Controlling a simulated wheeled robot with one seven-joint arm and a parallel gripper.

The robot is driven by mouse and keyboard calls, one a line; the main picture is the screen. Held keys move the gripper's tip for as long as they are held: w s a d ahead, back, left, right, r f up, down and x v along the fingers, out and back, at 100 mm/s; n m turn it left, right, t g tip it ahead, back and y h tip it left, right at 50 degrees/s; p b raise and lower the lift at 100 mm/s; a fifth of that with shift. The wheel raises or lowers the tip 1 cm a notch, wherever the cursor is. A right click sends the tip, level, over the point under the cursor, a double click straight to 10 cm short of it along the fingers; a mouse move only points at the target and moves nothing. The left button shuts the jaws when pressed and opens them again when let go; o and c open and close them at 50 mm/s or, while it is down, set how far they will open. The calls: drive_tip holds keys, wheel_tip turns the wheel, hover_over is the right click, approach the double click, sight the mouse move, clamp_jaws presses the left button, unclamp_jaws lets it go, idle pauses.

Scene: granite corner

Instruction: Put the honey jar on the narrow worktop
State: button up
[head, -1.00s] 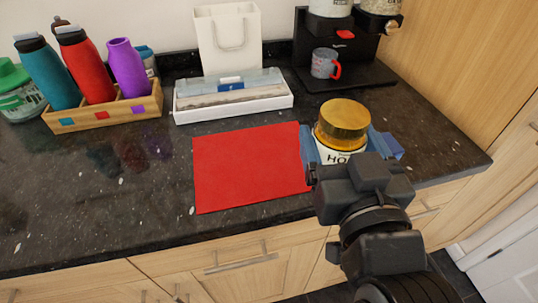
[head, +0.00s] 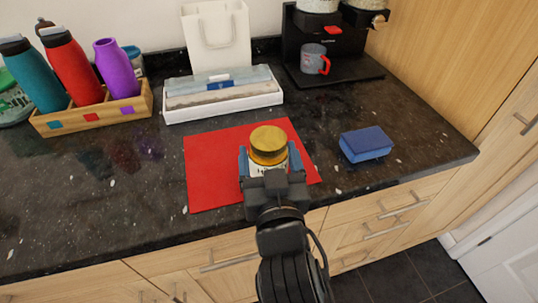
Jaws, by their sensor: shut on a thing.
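The honey jar (head: 268,141) has a gold lid and a white label with dark letters, partly hidden by my gripper. My gripper (head: 268,164) is shut on the jar, with a blue finger on each side of it. In the head view the jar is over the right part of the red mat (head: 212,170). I cannot tell whether its base touches the mat. The dark speckled worktop (head: 90,215) runs along the wall.
A blue sponge (head: 366,144) lies right of the mat. Behind are a white tray (head: 222,107), a white bag (head: 217,38) and a coffee machine with a mug (head: 314,60). A wooden bottle rack (head: 95,117) stands left. The front left worktop is clear.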

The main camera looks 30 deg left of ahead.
drive_tip(key=shift+f, duration=0.1)
drive_tip(key=o, duration=1.5)
drive_tip(key=shift+f, duration=0.1)
drive_tip(key=shift+r, duration=0.25)
drive_tip(key=b+v, duration=0.1)
drive_tip(key=v, duration=1.1)
drive_tip(key=shift+f+b, duration=0.1)
drive_tip(key=shift+b, duration=0.3)
